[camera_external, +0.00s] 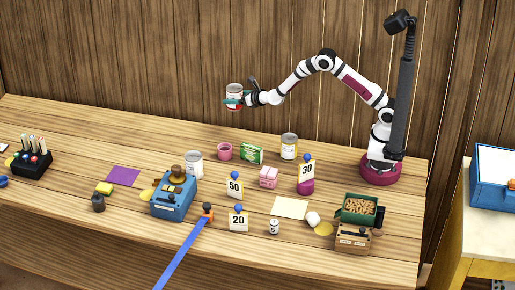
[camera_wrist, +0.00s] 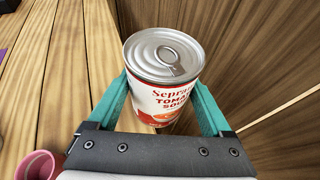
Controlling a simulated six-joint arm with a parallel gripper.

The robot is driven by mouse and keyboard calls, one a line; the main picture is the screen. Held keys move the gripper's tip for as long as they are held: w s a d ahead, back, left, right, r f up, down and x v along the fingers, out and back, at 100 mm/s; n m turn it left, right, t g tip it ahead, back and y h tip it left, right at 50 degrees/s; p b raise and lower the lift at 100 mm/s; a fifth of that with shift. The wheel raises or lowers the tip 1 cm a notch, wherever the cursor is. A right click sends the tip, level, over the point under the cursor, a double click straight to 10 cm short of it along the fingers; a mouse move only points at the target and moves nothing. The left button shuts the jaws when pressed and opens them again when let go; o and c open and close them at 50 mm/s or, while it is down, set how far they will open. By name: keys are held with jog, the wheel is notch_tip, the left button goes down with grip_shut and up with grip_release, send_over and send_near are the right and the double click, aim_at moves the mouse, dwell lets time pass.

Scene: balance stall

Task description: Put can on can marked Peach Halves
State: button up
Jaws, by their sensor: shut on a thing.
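My gripper (camera_external: 240,101) is shut on a can (camera_external: 234,90), held upright well above the table near the back wall. In the wrist view the held can (camera_wrist: 165,55) has a silver pull-tab lid and a red and white tomato soup label, between teal fingers (camera_wrist: 163,103). A can with a pale label (camera_external: 194,165) stands further left. Their label words are too small to read, so I cannot tell which says Peach Halves.
A green box-like item (camera_external: 251,154) and a pink cup (camera_external: 225,151) stand between the two cans. A blue scale-like device (camera_external: 172,200), pink blocks (camera_external: 268,177) and number cards (camera_external: 235,187) are in front. The wooden wall (camera_external: 180,60) is behind my gripper.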

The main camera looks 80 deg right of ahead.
jog(key=shift+s+d+r, duration=0.15)
jog(key=shift+r, duration=0.1)
jog(key=w+a+r+n+y, duration=0.1)
jog(key=a+r, duration=0.2)
jog(key=a, duration=0.4)
jog(key=w+a+r+n+t+y, duration=0.1)
jog(key=w+a+r+n+y, duration=0.15)
jog(key=a, duration=0.45)
jog(key=a+r+y, duration=0.1)
jog(key=a+r, duration=0.3)
jog(key=a, duration=0.3)
send_over(193, 155)
notch_tip(193, 155, down, 7)
jog(key=shift+s+d+r, duration=0.1)
jog(key=shift+s+r, duration=0.05)
jog(key=shift+n, duration=0.25)
jog(key=f, duration=0.4)
jog(key=shift+a, duration=0.25)
jog(key=shift+f, duration=0.15)
